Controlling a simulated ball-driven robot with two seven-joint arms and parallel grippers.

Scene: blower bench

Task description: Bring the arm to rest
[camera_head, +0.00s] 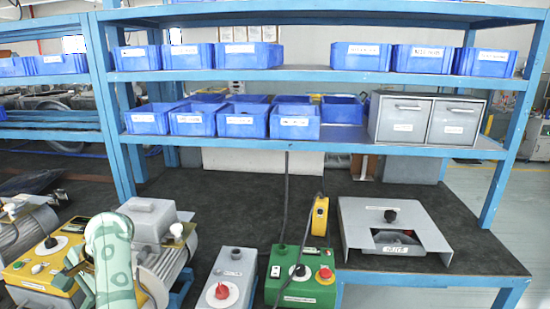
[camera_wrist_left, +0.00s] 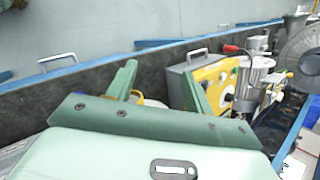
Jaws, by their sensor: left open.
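My left arm is pale green and white and rises from the bottom edge at the lower left of the head view, in front of a yellow-topped control box (camera_head: 45,265) and a grey motor unit. In the left wrist view my left gripper (camera_wrist_left: 160,85) has its two green fingers spread wide apart, with nothing held between them. Beyond the fingers are the dark bench top and a yellow-faced panel box (camera_wrist_left: 215,85). My right gripper is in neither view.
A grey box with a red knob (camera_head: 222,290) and a green control box (camera_head: 300,280) stand at the bench front. A grey metal fixture (camera_head: 355,215) lies at right. Blue shelving (camera_head: 320,75) with blue bins stands behind. The dark bench top (camera_head: 255,195) is clear in the middle.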

